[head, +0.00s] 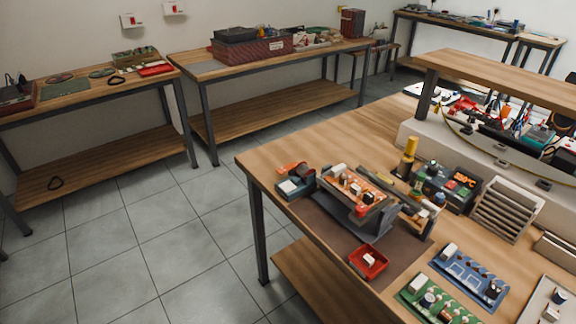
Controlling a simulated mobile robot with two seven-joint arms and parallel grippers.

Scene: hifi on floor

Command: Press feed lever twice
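The feed lever cannot be made out for certain. A workstation on the near table holds an orange board (350,191) with several small parts, carried on a grey tilted stand (352,219). Left of it is a small dark blue and grey device (295,187) with an orange part on top. Behind it stands an upright yellow post (407,158). Neither of my grippers shows in the head view.
The near wooden table (300,147) has a brown mat (317,222), a red bin (368,262), a green board (438,301), a blue board (469,277) and a slotted grey rack (505,209). Other benches line the walls. The tiled floor at left is clear.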

